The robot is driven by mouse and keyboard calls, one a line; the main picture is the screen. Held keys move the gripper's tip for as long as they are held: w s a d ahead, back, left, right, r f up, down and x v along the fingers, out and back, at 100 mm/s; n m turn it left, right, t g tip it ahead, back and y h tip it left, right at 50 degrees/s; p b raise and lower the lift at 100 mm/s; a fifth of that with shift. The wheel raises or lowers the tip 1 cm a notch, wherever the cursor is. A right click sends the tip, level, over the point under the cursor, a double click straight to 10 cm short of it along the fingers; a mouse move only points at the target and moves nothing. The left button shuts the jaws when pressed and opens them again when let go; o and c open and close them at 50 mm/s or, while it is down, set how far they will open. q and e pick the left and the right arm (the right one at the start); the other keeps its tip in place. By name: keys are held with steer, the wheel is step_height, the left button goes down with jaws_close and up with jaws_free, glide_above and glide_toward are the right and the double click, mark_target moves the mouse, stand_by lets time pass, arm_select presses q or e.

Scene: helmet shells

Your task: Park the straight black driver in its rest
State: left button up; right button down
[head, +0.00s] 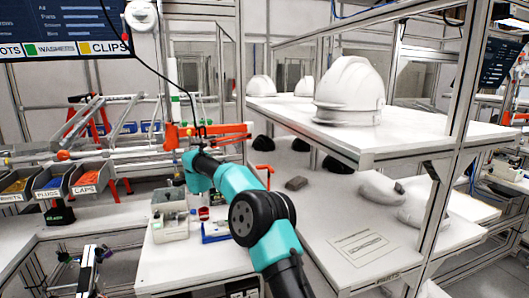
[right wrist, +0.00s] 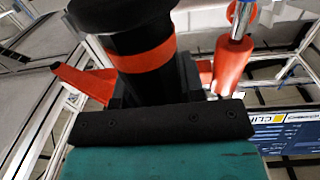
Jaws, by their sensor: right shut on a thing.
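My right gripper (head: 200,146) is at the end of the teal arm, in front of the orange bracket (head: 232,129) on the workbench. In the right wrist view it is shut on the black driver (right wrist: 138,20), a thick black body with an orange band. Orange parts (right wrist: 86,82) show behind and on both sides of the driver there; I cannot tell whether the driver touches them. A dark cable (head: 152,79) runs down to the gripper in the head view. The driver's lower end is hidden, and the rest cannot be told apart surely. My left gripper is not in view.
An orange cylinder on a steel rod (right wrist: 232,58) is close to the right of the driver. A shelf with a white helmet shell (head: 350,88) stands to the right.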

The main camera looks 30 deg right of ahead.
mark_target(197, 138)
steer(key=shift+r, duration=4.7)
steer(key=shift+s+d, duration=0.7)
steer(key=shift+s, duration=0.55)
steer(key=shift+s+d, duration=0.75)
steer(key=shift+s, duration=0.55)
steer(key=shift+s+d, duration=0.7)
steer(key=shift+s, duration=0.55)
steer(key=s+d, duration=0.4)
steer(key=s, duration=0.3)
steer(key=shift+s, duration=0.35)
steer(key=shift+d, duration=0.15)
